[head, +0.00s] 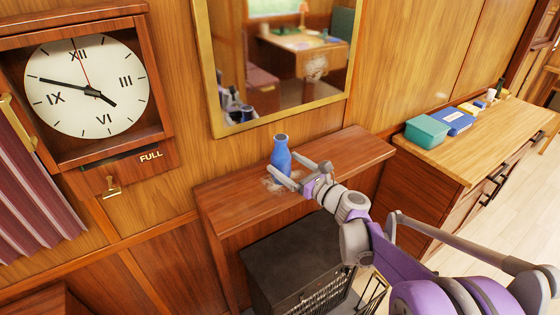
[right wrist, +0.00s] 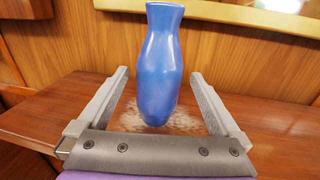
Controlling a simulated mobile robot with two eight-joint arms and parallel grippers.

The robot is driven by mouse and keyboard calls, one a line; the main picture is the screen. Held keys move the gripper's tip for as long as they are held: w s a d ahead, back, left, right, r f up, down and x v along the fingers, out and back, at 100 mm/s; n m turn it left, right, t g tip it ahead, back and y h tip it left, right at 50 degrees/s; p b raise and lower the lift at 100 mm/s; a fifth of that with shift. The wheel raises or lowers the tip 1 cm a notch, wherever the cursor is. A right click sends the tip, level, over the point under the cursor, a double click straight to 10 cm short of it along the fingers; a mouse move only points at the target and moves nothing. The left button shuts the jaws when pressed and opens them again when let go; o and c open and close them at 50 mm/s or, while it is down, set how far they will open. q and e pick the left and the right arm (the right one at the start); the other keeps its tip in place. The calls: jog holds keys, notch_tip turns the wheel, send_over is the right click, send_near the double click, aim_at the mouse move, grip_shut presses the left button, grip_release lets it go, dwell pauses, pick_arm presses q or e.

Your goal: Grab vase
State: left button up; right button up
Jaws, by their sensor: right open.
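A blue vase (head: 281,155) stands upright on a narrow wooden shelf (head: 347,154) below the mirror in the head view. It also shows in the right wrist view (right wrist: 160,70), where its body stands between the two fingers. My right gripper (head: 291,173) is open, with one finger on each side of the vase's lower part. In the right wrist view gaps show between the vase and both fingers (right wrist: 160,103). A pale worn patch lies on the shelf around the vase's base. My left gripper is not in view.
A gold-framed mirror (head: 217,104) hangs behind the shelf and a large clock (head: 87,86) to the left. A black heater (head: 285,262) stands below. A counter at right (head: 473,157) holds a teal box (head: 426,132), a blue box (head: 454,121) and small items.

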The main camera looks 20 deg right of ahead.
aim_at(274, 155)
jog(key=x, duration=0.3)
jog(key=p+x, duration=0.1)
jog(key=x, duration=0.1)
jog(key=shift+w+a+r, duration=0.1)
jog(key=shift+r, duration=0.15)
jog(key=shift+w+a, duration=0.1)
jog(key=shift+w, duration=0.2)
jog(key=shift+s, duration=0.15)
jog(key=shift+c, duration=0.4)
grip_shut()
